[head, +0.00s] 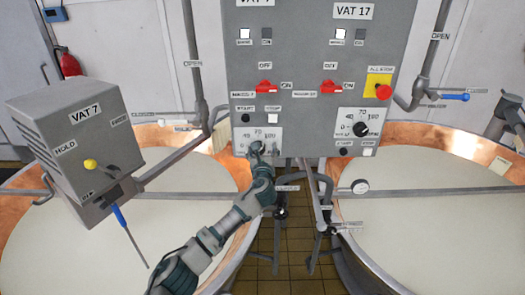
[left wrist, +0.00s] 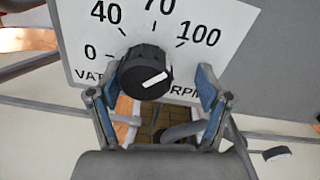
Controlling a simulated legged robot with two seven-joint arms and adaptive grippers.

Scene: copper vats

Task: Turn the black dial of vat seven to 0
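The black dial of vat seven (left wrist: 146,72) sits on a white scale plate (left wrist: 95,38) marked 0, 40, 70 and 100. Its white mark points right and slightly up, below the 100 tick. My left gripper (left wrist: 158,92) is open, with one blue-padded finger on each side of the dial. The left finger is close to the dial; a wider gap shows on the right. In the head view my left gripper (head: 264,151) is at the lower left scale plate (head: 246,134) and largely hides the dial. My right gripper is in neither view.
The grey control panel (head: 310,55) carries red switches, small buttons and a yellow all-stop plate (head: 379,84). A second dial (head: 361,129) is on its right. A grey VAT 7 box (head: 75,140) stands at left. Copper vats (head: 222,150) and pipes lie below.

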